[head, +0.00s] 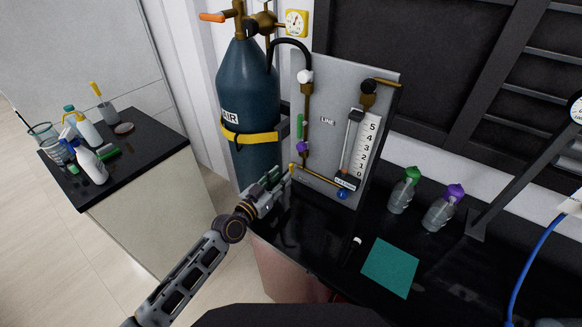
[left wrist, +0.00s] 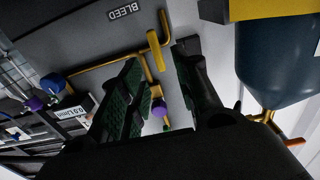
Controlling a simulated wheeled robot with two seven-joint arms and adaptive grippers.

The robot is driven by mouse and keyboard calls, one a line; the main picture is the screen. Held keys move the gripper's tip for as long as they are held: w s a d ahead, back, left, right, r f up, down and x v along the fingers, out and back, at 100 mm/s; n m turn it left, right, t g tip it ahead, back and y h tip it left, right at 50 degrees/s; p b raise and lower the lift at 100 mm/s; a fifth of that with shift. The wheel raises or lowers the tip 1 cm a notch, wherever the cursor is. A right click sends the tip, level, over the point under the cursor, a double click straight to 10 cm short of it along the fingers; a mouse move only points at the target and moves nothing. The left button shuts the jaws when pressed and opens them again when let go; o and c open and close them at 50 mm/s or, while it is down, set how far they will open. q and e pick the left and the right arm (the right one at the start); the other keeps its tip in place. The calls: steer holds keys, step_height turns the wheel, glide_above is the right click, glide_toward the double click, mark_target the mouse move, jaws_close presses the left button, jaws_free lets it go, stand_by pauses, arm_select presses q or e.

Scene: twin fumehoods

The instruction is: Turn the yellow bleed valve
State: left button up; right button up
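The yellow bleed valve handle (head: 291,168) is a small bar at the lower left edge of the grey gas panel (head: 320,85). In the left wrist view the yellow handle (left wrist: 164,27) stands just beyond the fingertips, near the printed word BLEED. My left gripper (head: 277,177) is at the panel's lower left corner, close to the handle. In the left wrist view its two dark green-padded fingers (left wrist: 163,58) are apart, with nothing clearly held between them. I cannot tell whether a fingertip touches the handle. My right gripper is not in view.
A blue air cylinder (head: 248,90) with a yellow strap stands left of the panel. A side cabinet (head: 150,160) carries labware.

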mark_target(291, 168)
arm_select(q)
steer(key=shift+x, duration=3.2)
jaws_close()
